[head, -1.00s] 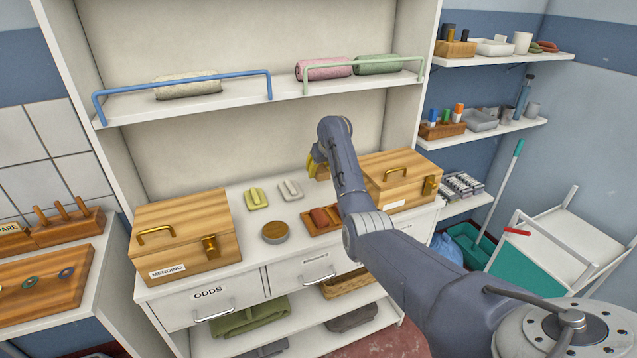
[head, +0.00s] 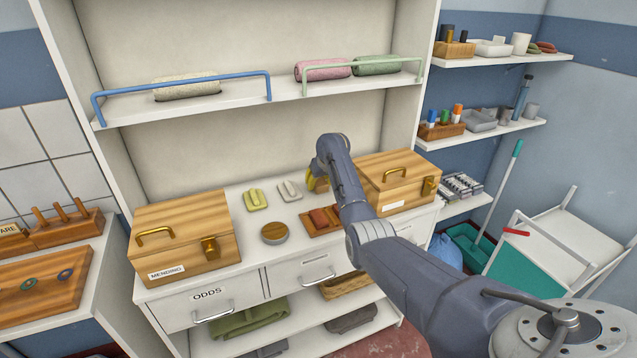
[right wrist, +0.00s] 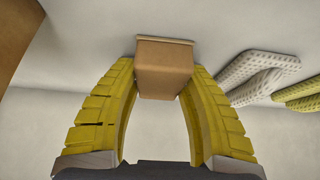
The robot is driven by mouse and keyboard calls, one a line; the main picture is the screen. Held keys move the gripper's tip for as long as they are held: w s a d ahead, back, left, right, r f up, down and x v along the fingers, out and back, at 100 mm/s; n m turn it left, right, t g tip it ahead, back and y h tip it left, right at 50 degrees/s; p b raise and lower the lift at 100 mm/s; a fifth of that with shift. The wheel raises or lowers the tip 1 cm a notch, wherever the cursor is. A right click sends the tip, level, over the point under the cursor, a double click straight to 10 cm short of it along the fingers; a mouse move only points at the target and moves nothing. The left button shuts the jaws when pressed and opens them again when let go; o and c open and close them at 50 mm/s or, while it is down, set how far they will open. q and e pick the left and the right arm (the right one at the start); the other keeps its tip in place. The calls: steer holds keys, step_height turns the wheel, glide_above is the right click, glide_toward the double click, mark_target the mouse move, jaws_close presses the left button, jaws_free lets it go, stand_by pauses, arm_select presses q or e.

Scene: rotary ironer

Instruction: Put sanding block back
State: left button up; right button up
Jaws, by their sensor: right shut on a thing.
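My right gripper (head: 312,183) is at the back of the white counter (head: 237,232), left of the right wooden box. In the right wrist view its yellow fingers (right wrist: 160,75) are shut on a tan block with a thin pale edge, likely the sanding block (right wrist: 163,68). The block is at or just above the white surface; I cannot tell whether it touches. In the head view the arm and fingers hide most of it. A small wooden tray (head: 308,229) with a reddish block (head: 322,217) in it lies in front of the gripper. My left gripper is not in view.
A yellow (head: 255,200) and a grey (head: 289,191) handled piece lie left of the gripper. Lidded wooden boxes stand left (head: 180,240) and right (head: 398,183). A shelf with rolled towels (head: 323,69) hangs above.

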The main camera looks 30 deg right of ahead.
steer(key=o, duration=1.2)
steer(key=shift+f, duration=0.1)
steer(key=shift+s+r, duration=0.1)
steer(key=shift+r, duration=0.3)
steer(key=v, duration=1.1)
steer(key=shift+s+r, duration=0.1)
steer(key=shift+r, duration=0.1)
